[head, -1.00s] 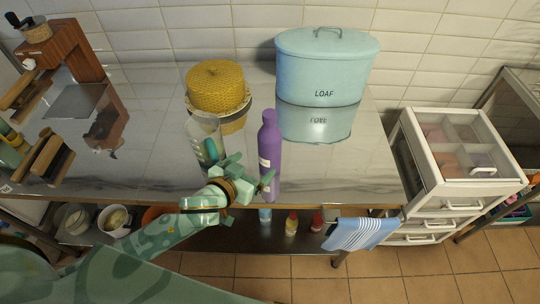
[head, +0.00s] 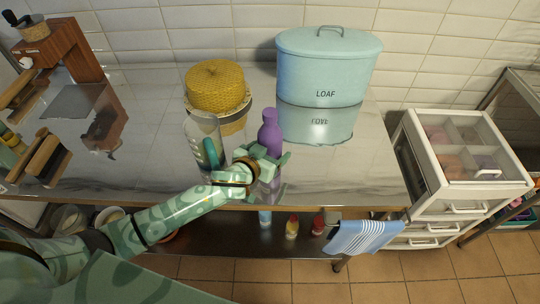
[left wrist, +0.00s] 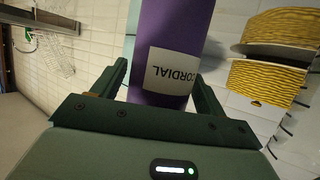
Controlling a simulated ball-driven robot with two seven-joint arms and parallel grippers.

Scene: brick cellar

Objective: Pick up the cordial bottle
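The purple cordial bottle (head: 270,136) stands upright near the counter's front edge. Its white CORDIAL label shows in the left wrist view, where the bottle (left wrist: 165,40) fills the space between my fingers. My left gripper (head: 271,158) is at the bottle's front, with a finger on each side of it. The fingers look wide apart, and I see no clear sign of them pressing on the bottle. The gripper hides the bottle's lower part in the head view. My right gripper is not in view.
Behind are a yellow woven container (head: 217,86) and a blue LOAF bin (head: 328,70). The counter (head: 345,178) is clear to the right. A striped cloth (head: 362,238) hangs below the edge.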

